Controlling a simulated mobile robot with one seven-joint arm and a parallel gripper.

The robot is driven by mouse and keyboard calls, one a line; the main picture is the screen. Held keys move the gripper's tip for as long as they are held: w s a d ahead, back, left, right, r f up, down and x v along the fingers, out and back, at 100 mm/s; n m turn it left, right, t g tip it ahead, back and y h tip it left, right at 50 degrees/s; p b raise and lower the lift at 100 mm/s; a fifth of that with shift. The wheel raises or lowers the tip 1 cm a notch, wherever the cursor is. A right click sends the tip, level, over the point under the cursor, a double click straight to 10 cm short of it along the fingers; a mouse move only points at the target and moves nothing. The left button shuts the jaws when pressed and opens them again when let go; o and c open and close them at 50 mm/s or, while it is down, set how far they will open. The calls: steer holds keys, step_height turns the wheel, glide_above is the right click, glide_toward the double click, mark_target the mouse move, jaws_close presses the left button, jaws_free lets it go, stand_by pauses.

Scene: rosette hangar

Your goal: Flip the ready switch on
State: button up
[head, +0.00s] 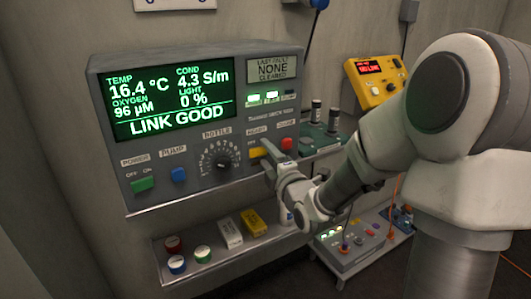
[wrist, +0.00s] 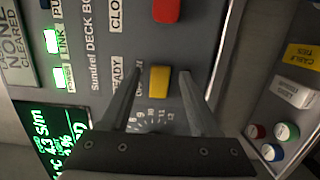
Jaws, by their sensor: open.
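The ready switch is a yellow rocker (head: 258,153) on the grey control panel (head: 190,197), under a small READY label. In the wrist view the same yellow switch (wrist: 159,82) shows between my two fingers, with the view turned sideways. My gripper (head: 268,150) is in front of the panel at the switch. In the wrist view my gripper (wrist: 161,73) is open and empty, one finger on each side of the switch. I cannot tell whether the fingers touch the panel. Which way the switch is set is not clear.
A green power switch (head: 142,184) and blue pump button (head: 178,174) are further left. A shelf (head: 215,258) with jars and boxes is below. A yellow device (head: 376,82) hangs at right.

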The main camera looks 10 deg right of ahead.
jaws_close()
stand_by(0.4)
steer(key=shift+y, duration=0.3)
steer(key=shift+w+d+n+g+y+b, duration=0.1)
steer(key=shift+d+n+g+y+b, duration=0.1)
steer(key=shift+n+y+b, duration=0.35)
steer(key=shift+w+d+n+g+y+b, duration=0.1)
steer(key=shift+n+g+y+b, duration=0.15)
steer(key=shift+n+y, duration=0.3)
steer(key=shift+r, duration=0.1)
